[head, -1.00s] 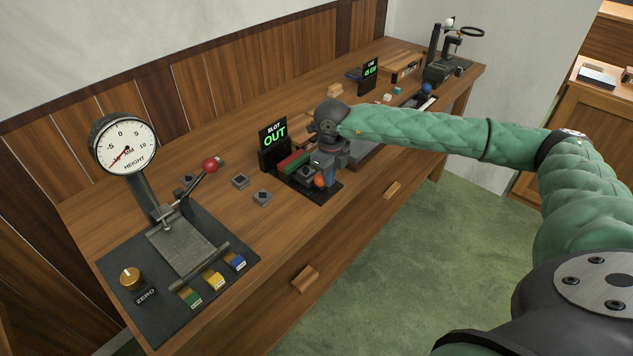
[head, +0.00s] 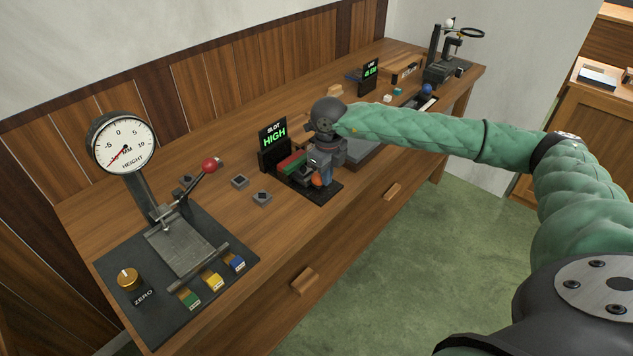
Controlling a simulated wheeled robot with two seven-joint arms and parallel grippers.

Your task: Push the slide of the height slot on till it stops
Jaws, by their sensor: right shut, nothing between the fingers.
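The height slot (head: 332,190) is a dark base on the bench. Its black display (head: 273,137) reads "SLOT HIGH" in green. A red and green block (head: 292,163) lies in front of the display. An orange knob (head: 318,180), probably on the slide, shows low at the front and is partly hidden by my right gripper. My right gripper (head: 322,172) is shut and empty, pointing down at the slot right beside the knob. Whether it touches the knob I cannot tell. The slide itself is mostly hidden. My left gripper is out of view.
A height gauge (head: 123,143) with a dial and red-balled lever stands on a dark plate at the left. Small dark type blocks (head: 262,198) lie between it and the slot. More equipment (head: 448,68) stands at the far right end of the bench.

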